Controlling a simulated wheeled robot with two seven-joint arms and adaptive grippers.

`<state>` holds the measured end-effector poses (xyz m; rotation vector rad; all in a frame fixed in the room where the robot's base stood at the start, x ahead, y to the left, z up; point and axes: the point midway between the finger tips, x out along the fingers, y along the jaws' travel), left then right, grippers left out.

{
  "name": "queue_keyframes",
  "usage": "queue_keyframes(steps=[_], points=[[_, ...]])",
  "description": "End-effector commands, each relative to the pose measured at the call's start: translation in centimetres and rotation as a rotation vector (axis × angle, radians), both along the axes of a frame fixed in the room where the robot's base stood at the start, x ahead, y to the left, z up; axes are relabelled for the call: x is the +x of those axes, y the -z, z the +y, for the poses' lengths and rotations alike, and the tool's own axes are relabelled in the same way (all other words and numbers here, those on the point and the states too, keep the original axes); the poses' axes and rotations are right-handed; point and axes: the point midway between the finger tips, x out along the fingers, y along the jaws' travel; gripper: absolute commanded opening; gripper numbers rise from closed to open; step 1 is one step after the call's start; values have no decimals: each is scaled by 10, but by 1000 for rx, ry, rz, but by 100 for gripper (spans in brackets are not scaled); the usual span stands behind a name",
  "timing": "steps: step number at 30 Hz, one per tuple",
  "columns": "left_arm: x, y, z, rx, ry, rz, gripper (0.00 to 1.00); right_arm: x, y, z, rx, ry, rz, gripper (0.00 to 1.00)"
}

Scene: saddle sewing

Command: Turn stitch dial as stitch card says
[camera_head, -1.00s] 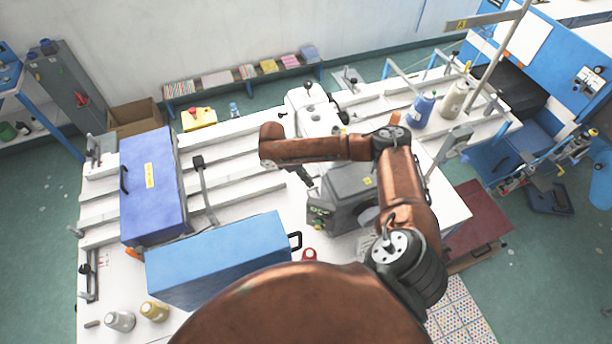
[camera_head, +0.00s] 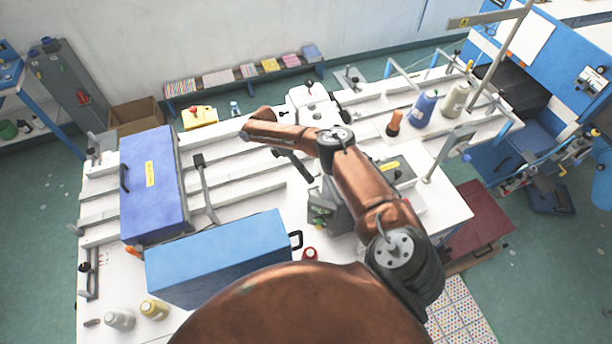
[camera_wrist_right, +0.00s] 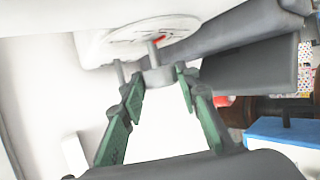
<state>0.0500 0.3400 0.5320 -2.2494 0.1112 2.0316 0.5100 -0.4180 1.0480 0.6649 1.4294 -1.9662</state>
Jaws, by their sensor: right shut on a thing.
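In the right wrist view, the two green-padded fingers of my right gripper (camera_wrist_right: 160,77) are closed around a grey round knob (camera_wrist_right: 157,76). The knob sits under a white disc (camera_wrist_right: 125,40) with dark markings and a red pointer (camera_wrist_right: 155,48), apparently the stitch dial. The markings are too small to read. In the head view, my brown right arm reaches over the table to the sewing machine, with its white part (camera_head: 310,98) at the back and grey body (camera_head: 335,212) in front. The arm hides the dial there. I cannot make out a stitch card. My left gripper is not in view.
A blue box (camera_head: 215,262) and a violet-blue box (camera_head: 150,190) stand on the white table's left half. Thread cones (camera_head: 455,98) stand at the right back. A red ring-shaped thing (camera_head: 310,254) lies near the front. White rails cross the table.

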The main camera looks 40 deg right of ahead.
Motion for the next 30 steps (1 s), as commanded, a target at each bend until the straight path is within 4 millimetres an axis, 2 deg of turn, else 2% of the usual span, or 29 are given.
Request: queue_keyframes(steps=[29,30], points=[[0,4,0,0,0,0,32,1,0,-1,23,-1,75,5],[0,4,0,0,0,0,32,1,0,-1,23,-1,75,30]])
